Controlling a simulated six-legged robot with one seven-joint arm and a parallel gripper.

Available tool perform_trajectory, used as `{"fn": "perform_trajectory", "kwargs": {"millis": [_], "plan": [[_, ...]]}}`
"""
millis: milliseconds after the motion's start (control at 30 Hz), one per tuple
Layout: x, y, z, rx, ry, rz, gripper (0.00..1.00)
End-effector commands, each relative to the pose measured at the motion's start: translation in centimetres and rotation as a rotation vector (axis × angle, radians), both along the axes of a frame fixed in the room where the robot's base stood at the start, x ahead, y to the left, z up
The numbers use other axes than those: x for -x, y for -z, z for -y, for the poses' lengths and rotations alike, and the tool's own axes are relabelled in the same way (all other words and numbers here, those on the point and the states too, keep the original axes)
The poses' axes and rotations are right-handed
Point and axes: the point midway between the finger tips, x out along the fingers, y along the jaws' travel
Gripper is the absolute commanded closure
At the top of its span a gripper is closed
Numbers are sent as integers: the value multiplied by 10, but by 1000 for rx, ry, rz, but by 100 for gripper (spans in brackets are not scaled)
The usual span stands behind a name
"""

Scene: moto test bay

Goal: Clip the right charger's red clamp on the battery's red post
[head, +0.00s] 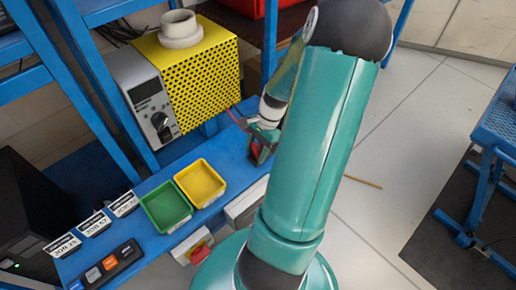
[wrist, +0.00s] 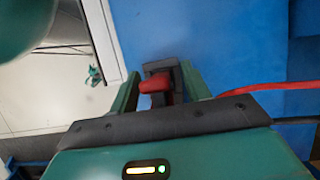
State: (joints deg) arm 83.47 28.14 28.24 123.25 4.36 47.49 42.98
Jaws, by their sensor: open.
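In the wrist view, a red clamp (wrist: 155,84) lies against a dark block between the two green fingers of my gripper (wrist: 160,72). The fingers are apart, one on each side of it, and I cannot tell whether they touch it. A red cable (wrist: 255,87) runs off to the right; its join to the clamp is hidden. In the head view, my gripper (head: 262,143) is low at the far edge of the blue bench, partly behind my arm, with a bit of red at it. I cannot make out the battery or its red post.
A yellow perforated box (head: 193,75) with a grey dial panel (head: 148,100) stands on the blue bench (head: 150,183). A green tray (head: 166,207) and a yellow tray (head: 200,184) sit nearer. Label cards and a switch strip (head: 107,267) are at lower left. Open floor lies right.

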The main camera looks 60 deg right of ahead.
Motion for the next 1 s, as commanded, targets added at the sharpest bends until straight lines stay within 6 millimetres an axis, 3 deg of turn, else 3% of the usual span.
{"fn": "perform_trajectory", "kwargs": {"millis": [267,500,1000], "plan": [[0,0,0,1,0,0,53],[0,0,0,1,0,0,98],[0,-11,1,4,0,-1,98]]}}
